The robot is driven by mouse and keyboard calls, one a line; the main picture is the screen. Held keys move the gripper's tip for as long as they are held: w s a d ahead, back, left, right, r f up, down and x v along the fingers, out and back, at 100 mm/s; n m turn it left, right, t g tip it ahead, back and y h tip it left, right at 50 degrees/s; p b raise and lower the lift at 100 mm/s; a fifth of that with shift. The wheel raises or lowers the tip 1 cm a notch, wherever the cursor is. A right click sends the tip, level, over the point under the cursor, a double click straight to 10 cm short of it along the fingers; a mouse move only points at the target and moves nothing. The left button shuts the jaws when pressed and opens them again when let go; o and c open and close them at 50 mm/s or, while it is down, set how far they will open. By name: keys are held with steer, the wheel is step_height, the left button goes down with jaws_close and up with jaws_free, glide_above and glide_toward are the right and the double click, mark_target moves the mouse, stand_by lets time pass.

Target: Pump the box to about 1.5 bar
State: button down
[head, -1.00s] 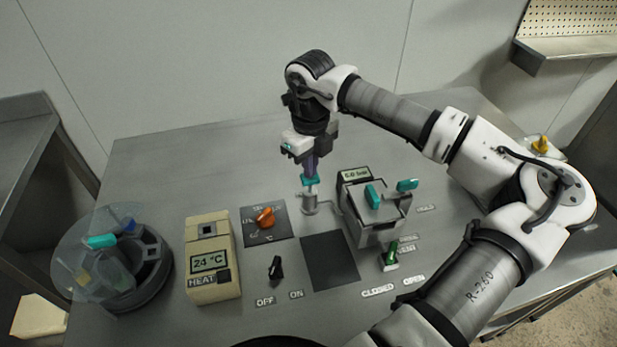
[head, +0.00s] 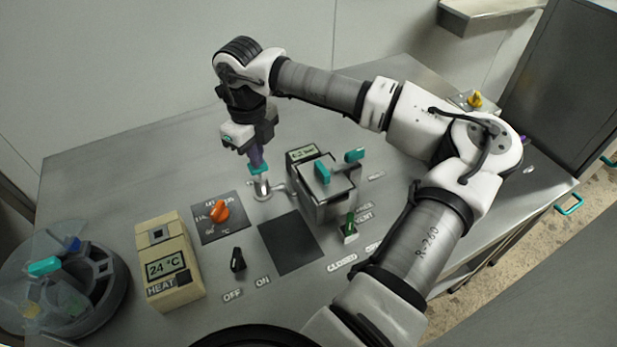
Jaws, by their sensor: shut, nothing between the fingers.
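The box (head: 330,207) is a grey metal block with teal handles on top, right of the middle of the table. Its small display (head: 301,154) at the back left is too small to read. The pump (head: 262,191) is a short metal cylinder left of the box, with a thin pipe running towards it. Its teal top (head: 259,169) is right under my gripper (head: 257,160). My gripper points down with its fingers shut, at or just above the pump's top; I cannot tell whether they touch. A green-handled valve (head: 349,227) stands in front of the box.
An orange dial (head: 219,211), a black OFF/ON switch (head: 237,260) and a beige heater unit (head: 168,262) reading 24 °C lie to the left. A round carousel (head: 70,290) with a clear lid is at far left. A dark square pad (head: 290,243) is empty.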

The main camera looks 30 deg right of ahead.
steer(key=shift+f+b, duration=0.9)
steer(key=shift+f, duration=0.05)
steer(key=shift+r, duration=0.15)
steer(key=shift+r+p, duration=0.35)
steer(key=shift+r, duration=0.4)
steer(key=shift+f+b, duration=0.9)
steer(key=shift+b, duration=0.05)
steer(key=shift+r, duration=0.1)
stand_by(0.4)
steer(key=shift+r+p, duration=0.35)
steer(key=shift+r, duration=0.45)
